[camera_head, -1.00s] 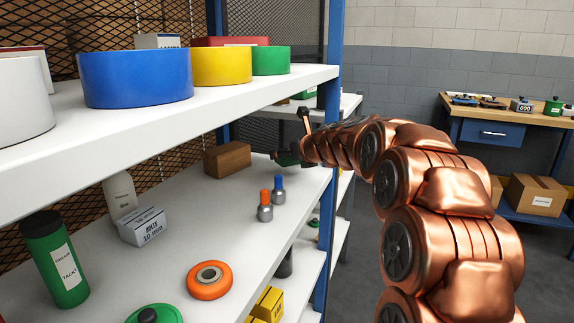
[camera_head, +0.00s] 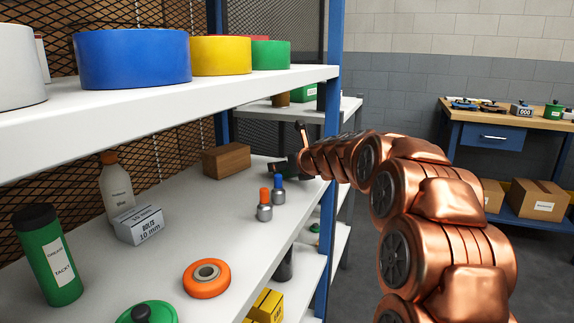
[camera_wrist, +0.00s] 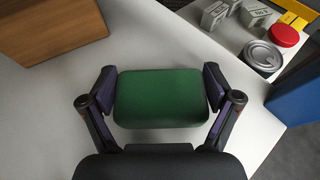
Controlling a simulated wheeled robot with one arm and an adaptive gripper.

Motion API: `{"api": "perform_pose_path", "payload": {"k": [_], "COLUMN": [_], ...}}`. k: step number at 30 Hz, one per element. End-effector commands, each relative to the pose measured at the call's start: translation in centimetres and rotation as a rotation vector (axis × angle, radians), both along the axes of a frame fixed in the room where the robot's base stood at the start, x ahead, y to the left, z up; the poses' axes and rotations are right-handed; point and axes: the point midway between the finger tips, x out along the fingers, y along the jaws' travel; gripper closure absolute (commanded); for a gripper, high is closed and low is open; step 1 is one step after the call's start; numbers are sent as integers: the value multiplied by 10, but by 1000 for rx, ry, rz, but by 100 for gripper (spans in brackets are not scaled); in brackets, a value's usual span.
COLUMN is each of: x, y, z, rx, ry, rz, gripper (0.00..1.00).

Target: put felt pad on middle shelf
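The green felt pad (camera_wrist: 160,98) lies between the two fingers of my gripper (camera_wrist: 160,92) in the wrist view, its sides against the finger pads. My gripper (camera_head: 284,167) is low over the far right part of the middle shelf (camera_head: 215,225), to the right of a wooden block. In the head view the pad is small and dark at the gripper, hard to make out. I cannot tell whether the pad touches the shelf.
The wooden block (camera_head: 227,159) stands left of my gripper. Two small bottles with orange (camera_head: 265,205) and blue (camera_head: 278,189) caps stand in front. A shelf post (camera_head: 329,200) is close on the right. The upper shelf (camera_head: 170,112) overhangs the left side.

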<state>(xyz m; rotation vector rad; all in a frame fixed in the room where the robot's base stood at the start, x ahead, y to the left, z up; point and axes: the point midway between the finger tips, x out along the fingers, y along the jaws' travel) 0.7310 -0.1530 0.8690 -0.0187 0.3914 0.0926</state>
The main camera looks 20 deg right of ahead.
Motion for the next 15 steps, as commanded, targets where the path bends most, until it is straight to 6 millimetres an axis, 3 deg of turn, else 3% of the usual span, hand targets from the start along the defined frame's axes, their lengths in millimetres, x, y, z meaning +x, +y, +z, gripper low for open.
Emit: {"api": "perform_pose_path", "payload": {"k": [3, 15], "x": [0, 0], "y": [0, 0], "z": [0, 3], "rx": [0, -1], "ry": [0, 0], "rz": [0, -1], "gripper": [0, 0]}}
